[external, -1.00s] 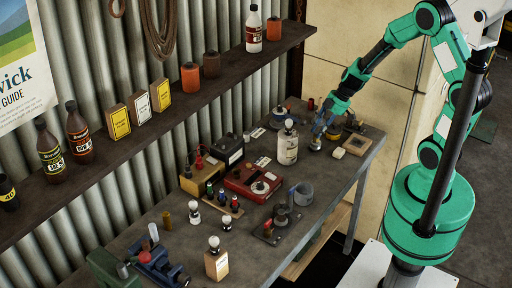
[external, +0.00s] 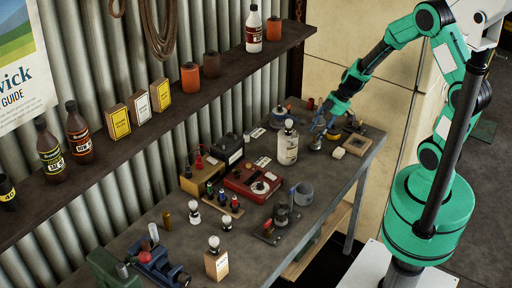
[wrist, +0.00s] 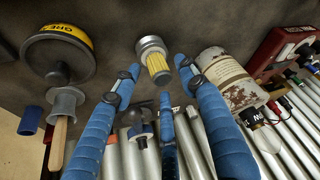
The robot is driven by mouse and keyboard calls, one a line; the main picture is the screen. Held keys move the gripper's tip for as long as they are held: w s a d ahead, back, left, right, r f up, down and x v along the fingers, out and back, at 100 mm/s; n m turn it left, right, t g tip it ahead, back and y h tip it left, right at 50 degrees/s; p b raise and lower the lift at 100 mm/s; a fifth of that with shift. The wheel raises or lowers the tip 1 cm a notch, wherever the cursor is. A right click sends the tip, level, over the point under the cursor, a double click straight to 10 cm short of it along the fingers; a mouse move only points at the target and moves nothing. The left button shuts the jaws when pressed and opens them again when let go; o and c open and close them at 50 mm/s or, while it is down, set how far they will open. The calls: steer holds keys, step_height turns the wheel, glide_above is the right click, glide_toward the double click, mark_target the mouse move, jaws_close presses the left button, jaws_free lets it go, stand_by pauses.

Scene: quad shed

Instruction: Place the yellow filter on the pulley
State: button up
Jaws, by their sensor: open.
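The yellow filter (wrist: 158,65) has a pleated yellow body and a round metal end. It stands out in the wrist view, between the tips of my gripper (wrist: 157,70) as pictured. The blue fingers are spread and not closed on it. In the external view my gripper (external: 320,126) is low over the far end of the bench. I cannot identify the pulley with certainty; a grey, spool-like part (wrist: 65,102) beside a dark disc with a yellow label (wrist: 57,48) shows at left in the wrist view.
A shelf with bottles runs along the wall.

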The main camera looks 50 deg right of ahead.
steer(key=shift+r, duration=0.15)
steer(key=shift+d+r, duration=0.1)
steer(key=shift+r, duration=0.2)
steer(key=p+v, duration=0.1)
steer(key=v, duration=1)
steer(key=shift+s, duration=0.2)
steer(key=shift+r, duration=0.1)
steer(key=s+a+r+m+h, duration=0.1)
steer(key=s+a+r, duration=0.25)
steer(key=r, duration=0.25)
steer(key=s+a+r+m, duration=0.2)
steer(key=s+a+r, duration=0.15)
steer(key=r, duration=0.35)
steer(key=s+a+r+m+h, duration=0.1)
steer(key=s+a+r+m, duration=0.1)
steer(key=s+r, duration=0.2)
steer(key=s+a+r+m+t+h, duration=0.1)
steer(key=s+a+r+m, duration=0.1)
steer(key=s+r, duration=0.3)
steer(key=shift+s+r+m+t, duration=0.3)
steer(key=shift+s+m, duration=0.4)
steer(key=shift+s, duration=1.25)
